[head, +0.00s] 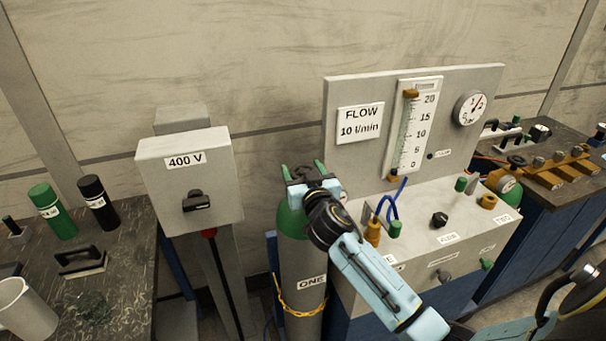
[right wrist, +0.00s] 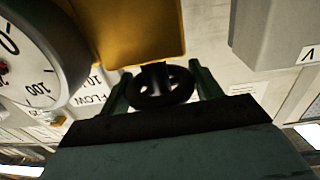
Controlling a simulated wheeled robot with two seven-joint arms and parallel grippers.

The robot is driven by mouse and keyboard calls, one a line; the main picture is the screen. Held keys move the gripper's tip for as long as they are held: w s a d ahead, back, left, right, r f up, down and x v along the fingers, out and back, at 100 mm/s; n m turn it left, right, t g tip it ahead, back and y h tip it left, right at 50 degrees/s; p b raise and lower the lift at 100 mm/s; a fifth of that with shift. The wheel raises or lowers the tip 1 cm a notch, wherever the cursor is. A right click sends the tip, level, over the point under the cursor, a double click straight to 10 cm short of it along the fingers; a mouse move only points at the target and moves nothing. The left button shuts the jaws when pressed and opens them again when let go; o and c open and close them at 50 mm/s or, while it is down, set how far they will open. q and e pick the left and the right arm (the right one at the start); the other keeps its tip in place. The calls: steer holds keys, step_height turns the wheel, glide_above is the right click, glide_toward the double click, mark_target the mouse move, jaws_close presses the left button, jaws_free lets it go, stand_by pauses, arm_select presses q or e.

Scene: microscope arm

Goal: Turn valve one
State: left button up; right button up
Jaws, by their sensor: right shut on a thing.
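The gas cylinder marked ONE (head: 309,283) stands upright, grey with a green shoulder, held by a yellow chain. My right gripper (head: 302,172) is at its top, and the gripper and wrist hide most of the valve in the head view. In the right wrist view, the black handwheel of valve one (right wrist: 160,95) sits between the two dark green fingers of my right gripper (right wrist: 162,82). The gripper is shut on this wheel. A brass valve body (right wrist: 135,30) and a round dial gauge (right wrist: 30,55) are close by. My left gripper is not in view.
A flow panel (head: 460,148) with tube and dial stands behind a white bench box (head: 440,225), right of the cylinder. A 400 V box (head: 185,160) stands left. A dark table (head: 135,275) holds bottles and a mug (head: 25,308).

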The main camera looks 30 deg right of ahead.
steer(key=shift+f+m+g+h+b, duration=0.1)
steer(key=shift+m+g+h+b, duration=0.3)
steer(key=shift+m+h+b, duration=0.45)
steer(key=shift+m+g+h+b, duration=0.25)
steer(key=shift+g+h+b, duration=0.05)
steer(key=shift+h+b, duration=0.45)
steer(key=shift+d+r, duration=0.1)
steer(key=shift+r, duration=0.1)
steer(key=o, duration=1)
steer(key=shift+f, duration=0.1)
